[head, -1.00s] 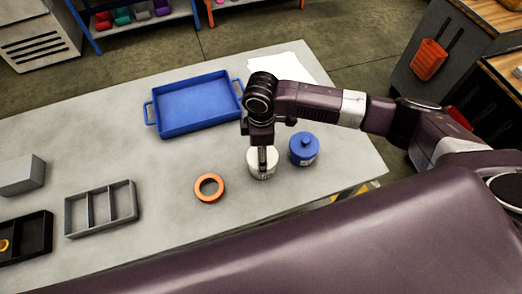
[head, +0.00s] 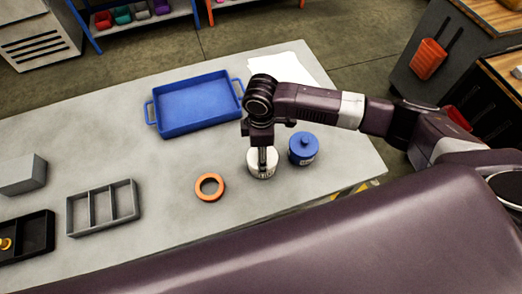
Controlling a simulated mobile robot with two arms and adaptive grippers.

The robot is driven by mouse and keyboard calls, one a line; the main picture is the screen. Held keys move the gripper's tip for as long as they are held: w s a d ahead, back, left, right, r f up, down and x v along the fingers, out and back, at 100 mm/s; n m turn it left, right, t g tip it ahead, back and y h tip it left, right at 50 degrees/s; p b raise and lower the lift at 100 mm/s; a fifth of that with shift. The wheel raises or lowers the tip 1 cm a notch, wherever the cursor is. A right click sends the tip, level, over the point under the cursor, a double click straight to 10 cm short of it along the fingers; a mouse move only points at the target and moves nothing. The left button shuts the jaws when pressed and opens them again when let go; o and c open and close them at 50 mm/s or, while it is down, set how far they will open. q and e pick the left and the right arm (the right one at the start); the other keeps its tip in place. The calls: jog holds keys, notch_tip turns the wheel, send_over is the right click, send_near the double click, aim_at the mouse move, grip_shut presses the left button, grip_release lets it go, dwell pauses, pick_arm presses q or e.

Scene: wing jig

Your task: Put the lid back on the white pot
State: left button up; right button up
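The white pot (head: 262,170) stands on the grey table, left of the blue pot. My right gripper (head: 262,165) points straight down over the white pot, with its fingers at the pot's top. The fingers hide the middle of the top, so I cannot tell whether a lid lies on it or is between the fingers. I also cannot tell whether the fingers are open or shut. My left gripper is not in view.
A blue lidded pot (head: 303,150) stands close on the right. An orange ring (head: 209,187) lies to the left. A blue tray (head: 194,104), a grey divided tray (head: 103,208), a black tray (head: 38,237) and a grey block (head: 22,175) are also on the table (head: 160,165).

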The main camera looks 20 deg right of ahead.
jog(key=shift+p, duration=0.4)
dwell(0.6)
dwell(0.3)
jog(key=o, duration=1)
jog(key=o, duration=0.4)
jog(key=shift+r, duration=0.1)
notch_tip(320, 180, up, 7)
jog(key=p, duration=0.8)
